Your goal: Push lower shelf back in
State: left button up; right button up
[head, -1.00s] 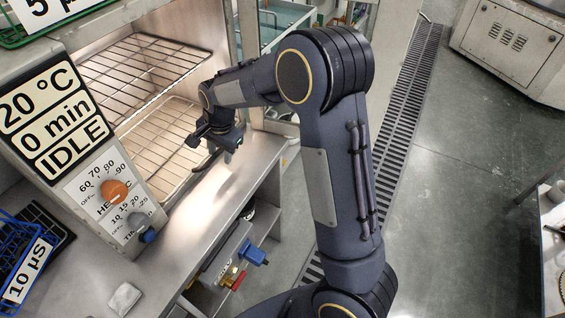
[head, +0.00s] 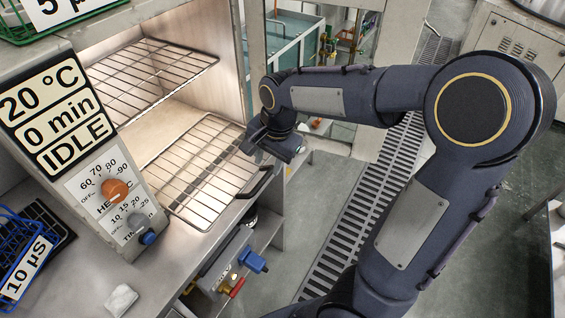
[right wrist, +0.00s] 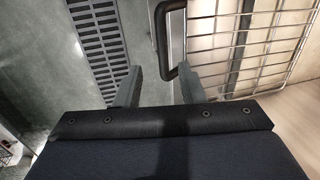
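The lower shelf (head: 200,165) is a wire rack sticking out of the cabinet's opening, over the metal ledge. Its dark handle (head: 257,184) is at its front right edge. In the right wrist view the handle (right wrist: 161,38) is a dark loop, with the wire rack (right wrist: 245,40) to its right. My right gripper (head: 266,150) is just beyond the handle in the head view. In the right wrist view my right gripper (right wrist: 159,84) has its fingers apart, and the handle's near end shows between them, closer to the right finger. Contact is unclear. My left gripper is not in view.
An upper wire shelf (head: 150,75) sits inside the cabinet. A control panel (head: 75,130) reading IDLE stands left of the opening. Blue and red valves (head: 245,268) are below the ledge. A floor grate (head: 360,215) and open floor lie to the right.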

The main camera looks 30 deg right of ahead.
jog(key=s, duration=0.1)
jog(key=s+r+p, duration=0.1)
jog(key=s+d, duration=0.1)
jog(key=s, duration=0.1)
jog(key=shift+s+r+p, duration=0.1)
jog(key=shift+r+p, duration=0.25)
jog(key=shift+n, duration=0.3)
